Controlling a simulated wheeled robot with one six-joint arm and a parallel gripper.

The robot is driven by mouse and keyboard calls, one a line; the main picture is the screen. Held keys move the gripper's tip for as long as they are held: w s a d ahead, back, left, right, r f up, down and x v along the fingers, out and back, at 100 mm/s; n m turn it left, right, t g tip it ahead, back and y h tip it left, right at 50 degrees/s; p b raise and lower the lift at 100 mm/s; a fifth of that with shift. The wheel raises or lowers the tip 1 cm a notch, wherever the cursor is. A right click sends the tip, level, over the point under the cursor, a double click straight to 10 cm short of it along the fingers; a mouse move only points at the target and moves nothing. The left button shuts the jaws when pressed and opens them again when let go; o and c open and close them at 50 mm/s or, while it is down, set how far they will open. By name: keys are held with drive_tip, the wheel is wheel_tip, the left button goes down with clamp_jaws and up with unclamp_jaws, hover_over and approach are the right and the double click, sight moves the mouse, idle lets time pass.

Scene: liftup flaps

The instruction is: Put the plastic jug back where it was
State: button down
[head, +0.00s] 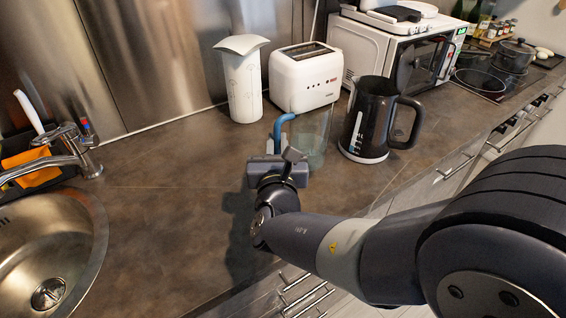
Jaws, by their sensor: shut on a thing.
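The plastic jug (313,138) is clear and see-through, with a blue handle on its left side. It is in the middle of the head view, over the counter between the toaster and the dark kettle. My gripper (279,152) is shut on the jug at its handle side. The jug looks upright. My gripper hides its lower left part, and I cannot tell whether its base touches the counter.
A black kettle (369,118) stands close to the right of the jug. A white toaster (305,79) and a white paper-towel-like cylinder (242,85) stand behind. A microwave (400,52) is farther back. The sink (52,245) is at left; the brown counter (165,205) between is clear.

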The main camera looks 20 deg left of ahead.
drive_tip(key=shift+f+b, duration=0.3)
drive_tip(key=shift+f, duration=2)
drive_tip(key=shift+f+b, duration=0.25)
drive_tip(key=shift+b, duration=0.05)
drive_tip(key=c, duration=1.4)
unclamp_jaws()
drive_tip(key=shift+c, duration=0.2)
drive_tip(key=shift+r+p, duration=0.2)
drive_tip(key=shift+p, duration=0.1)
drive_tip(key=v, duration=1.2)
drive_tip(key=shift+f+b, duration=0.1)
drive_tip(key=shift+b, duration=0.2)
